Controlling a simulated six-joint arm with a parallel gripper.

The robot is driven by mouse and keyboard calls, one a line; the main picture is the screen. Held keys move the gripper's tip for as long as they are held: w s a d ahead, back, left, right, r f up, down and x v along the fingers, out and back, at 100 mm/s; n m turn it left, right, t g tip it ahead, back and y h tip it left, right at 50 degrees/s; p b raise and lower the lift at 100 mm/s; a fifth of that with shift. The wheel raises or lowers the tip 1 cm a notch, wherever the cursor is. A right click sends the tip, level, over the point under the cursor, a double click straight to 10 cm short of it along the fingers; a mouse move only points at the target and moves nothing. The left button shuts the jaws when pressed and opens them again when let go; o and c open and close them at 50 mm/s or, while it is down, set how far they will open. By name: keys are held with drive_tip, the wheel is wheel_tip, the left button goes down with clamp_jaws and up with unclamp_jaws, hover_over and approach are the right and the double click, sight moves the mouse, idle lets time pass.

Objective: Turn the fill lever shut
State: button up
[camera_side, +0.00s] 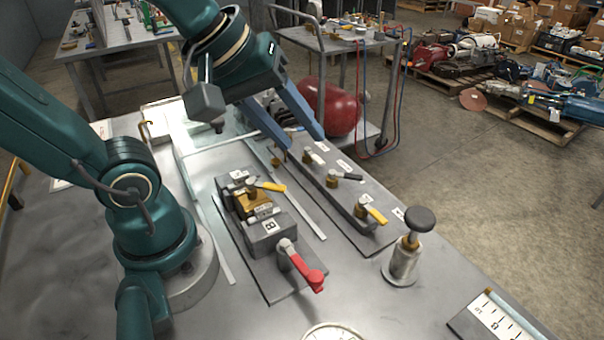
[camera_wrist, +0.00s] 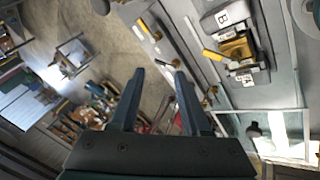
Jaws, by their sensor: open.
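My gripper (camera_side: 303,143) is open and empty, its two blue fingers pointing down over the far end of a grey manifold plate (camera_side: 335,205). The plate carries several small brass valves: one with a yellow lever (camera_side: 375,214) at the near end, one with a black lever (camera_side: 346,176), one with a white lever (camera_side: 314,157). Fingers partly hide the far end. Beside it a block holds a brass valve (camera_side: 253,199) with a yellow lever (camera_side: 269,186) and a red lever (camera_side: 312,277). I cannot read which one is labelled fill. The wrist view shows the open gripper (camera_wrist: 160,72) apart from the valves.
A black-knobbed metal post (camera_side: 405,255) stands right of the manifold. A dial gauge (camera_side: 333,333) and a ruled plate (camera_side: 492,318) lie at the near edge. A pipe frame and glassy panel (camera_side: 205,135) are behind the block. A red tank (camera_side: 328,107) sits on a cart beyond the bench.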

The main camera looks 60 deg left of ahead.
drive_tip(key=s+m, duration=0.1)
drive_tip(key=m, duration=0.1)
drive_tip(key=s+m+g, duration=0.1)
drive_tip(key=m, duration=0.1)
drive_tip(key=s+m, duration=0.1)
drive_tip(key=m, duration=0.1)
drive_tip(key=shift+d+f+g, duration=0.15)
drive_tip(key=shift+f+g, duration=0.15)
idle(0.4)
